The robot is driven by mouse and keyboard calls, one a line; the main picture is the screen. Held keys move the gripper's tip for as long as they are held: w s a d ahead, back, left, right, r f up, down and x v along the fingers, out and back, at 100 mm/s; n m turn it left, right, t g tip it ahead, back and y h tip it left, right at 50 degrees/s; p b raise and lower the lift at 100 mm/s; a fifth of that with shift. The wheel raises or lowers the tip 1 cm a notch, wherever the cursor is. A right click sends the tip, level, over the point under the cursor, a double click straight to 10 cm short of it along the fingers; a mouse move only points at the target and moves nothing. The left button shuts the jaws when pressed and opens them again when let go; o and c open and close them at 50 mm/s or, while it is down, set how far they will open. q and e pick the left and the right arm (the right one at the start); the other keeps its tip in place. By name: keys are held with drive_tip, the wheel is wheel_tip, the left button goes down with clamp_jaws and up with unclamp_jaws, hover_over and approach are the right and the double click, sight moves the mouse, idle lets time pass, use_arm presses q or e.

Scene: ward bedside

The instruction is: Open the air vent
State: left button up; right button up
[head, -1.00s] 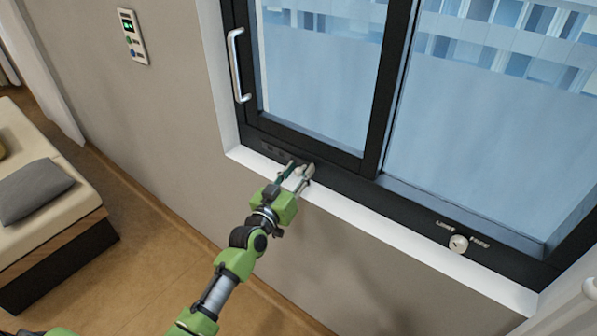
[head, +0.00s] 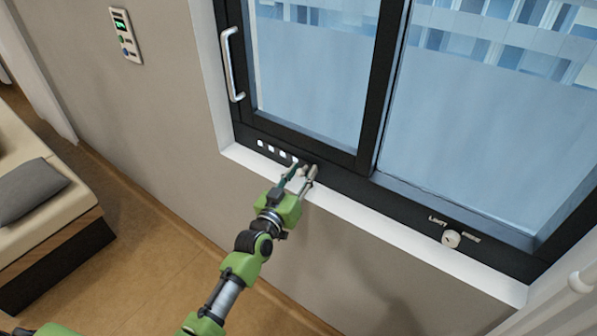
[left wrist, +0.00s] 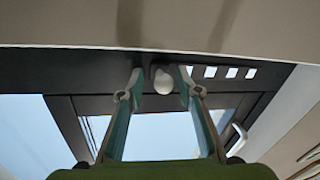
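The air vent (head: 277,151) is a row of small slots in the dark lower frame of the left window pane. Its slots show bright white in the head view, and they are also bright in the left wrist view (left wrist: 221,72). A pale round slider knob (left wrist: 162,82) sits just beside the slots. My left gripper (head: 305,169) is at the frame with its fingers apart. My right gripper is not in view.
A white sill (head: 370,224) runs under the frame. A round knob (head: 451,239) with small lettering is at the lower right of the frame. A metal handle (head: 231,64) is on the left sash. A wall panel (head: 125,35) and a bed (head: 45,200) are at the left.

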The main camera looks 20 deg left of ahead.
use_arm(q)
drive_tip(key=shift+d, duration=0.1)
drive_tip(key=shift+s+a+f, duration=0.1)
drive_tip(key=shift+s+a, duration=0.1)
drive_tip(key=shift+s, duration=0.1)
drive_tip(key=s+a, duration=0.1)
drive_tip(key=s, duration=1)
drive_tip(key=shift+a, duration=0.25)
drive_tip(key=shift+s, duration=0.1)
